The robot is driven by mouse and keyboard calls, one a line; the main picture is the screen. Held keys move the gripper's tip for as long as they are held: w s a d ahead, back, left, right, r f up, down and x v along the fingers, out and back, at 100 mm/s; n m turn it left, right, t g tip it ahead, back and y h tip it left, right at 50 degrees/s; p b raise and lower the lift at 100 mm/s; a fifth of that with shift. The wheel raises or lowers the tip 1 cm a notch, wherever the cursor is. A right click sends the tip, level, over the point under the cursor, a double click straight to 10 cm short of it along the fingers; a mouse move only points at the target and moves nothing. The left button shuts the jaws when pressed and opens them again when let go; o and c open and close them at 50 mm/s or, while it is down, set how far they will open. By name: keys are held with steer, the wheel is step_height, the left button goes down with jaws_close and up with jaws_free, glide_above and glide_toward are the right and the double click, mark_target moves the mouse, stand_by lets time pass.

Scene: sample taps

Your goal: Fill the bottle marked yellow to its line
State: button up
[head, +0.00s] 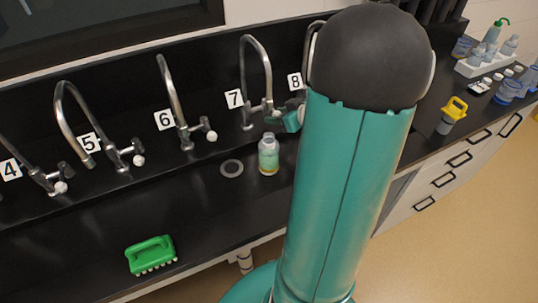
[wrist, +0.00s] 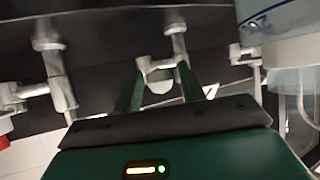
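A small translucent bottle (head: 268,158) with a pale cap-like top and a yellowish band near its base stands upright on the black counter, below and near tap 7 (head: 254,80). No water stream is visible. My gripper (wrist: 161,72) is open in the wrist view, with its two green fingers on either side of a round white tap knob (wrist: 159,84). I cannot tell whether they touch it. In the head view my gripper (head: 291,118) is at the right of tap 7, partly hidden by my arm. The bottle's fill line is too small to read.
Taps 4, 5, 6 (head: 178,100) and 8 (head: 314,60) line the back. A dark ring (head: 232,168) lies left of the bottle. A green brush (head: 151,255) lies at front left. A yellow-topped bottle (head: 452,115) and a white rack (head: 485,62) stand at right.

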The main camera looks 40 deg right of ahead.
steer(key=v, duration=0.8)
stand_by(0.4)
stand_by(0.5)
